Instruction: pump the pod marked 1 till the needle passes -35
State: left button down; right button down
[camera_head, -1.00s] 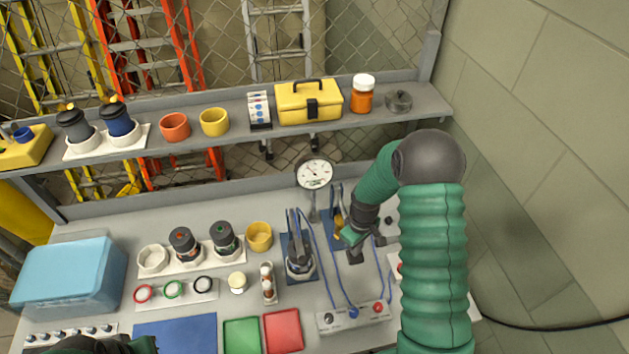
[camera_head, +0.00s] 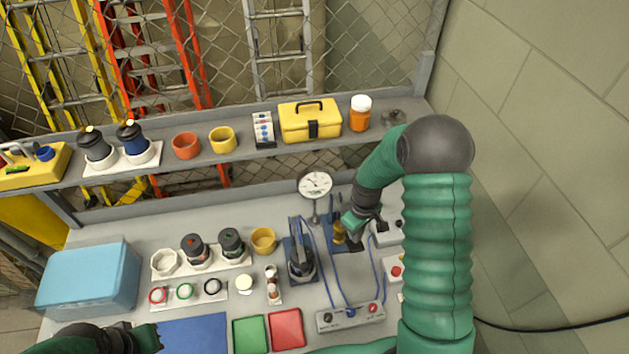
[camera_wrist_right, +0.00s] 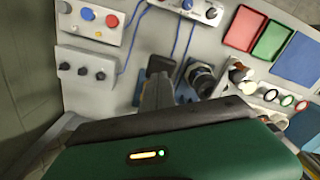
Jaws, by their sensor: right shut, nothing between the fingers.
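A round white gauge (camera_head: 315,185) stands on a post at the back of the bench; its needle is too small to read. A dark pod (camera_head: 300,265) with upright handles stands on a blue mat left of my right gripper (camera_head: 354,243). It also shows in the right wrist view (camera_wrist_right: 200,76). A second pod with a brass part (camera_head: 339,232) is partly hidden behind my right gripper. I cannot read which pod is marked 1. My right gripper is shut and empty. My left gripper (camera_head: 150,338) is at the lower left, its jaws unclear.
A control box (camera_head: 350,316) with blue hoses lies in front of the pods. Green (camera_head: 250,335) and red (camera_head: 286,329) trays and a blue mat (camera_head: 195,335) lie at the front. A yellow toolbox (camera_head: 310,122) is on the shelf. A blue bin (camera_head: 88,278) stands at left.

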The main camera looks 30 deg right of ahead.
jog(key=shift+f, duration=0.15)
jog(key=shift+w+f, duration=0.1)
jog(key=shift+f, duration=0.1)
notch_tip(320, 180, down, 13)
jog(key=b, duration=1)
notch_tip(320, 180, up, 14)
jog(key=p, duration=1.1)
jog(key=shift+w+f+p, duration=0.1)
jog(key=shift+f+p, duration=0.05)
jog(key=shift+p, duration=0.15)
jog(key=shift+s+f, duration=0.1)
jog(key=shift+s, duration=0.15)
jog(key=shift+w, duration=0.15)
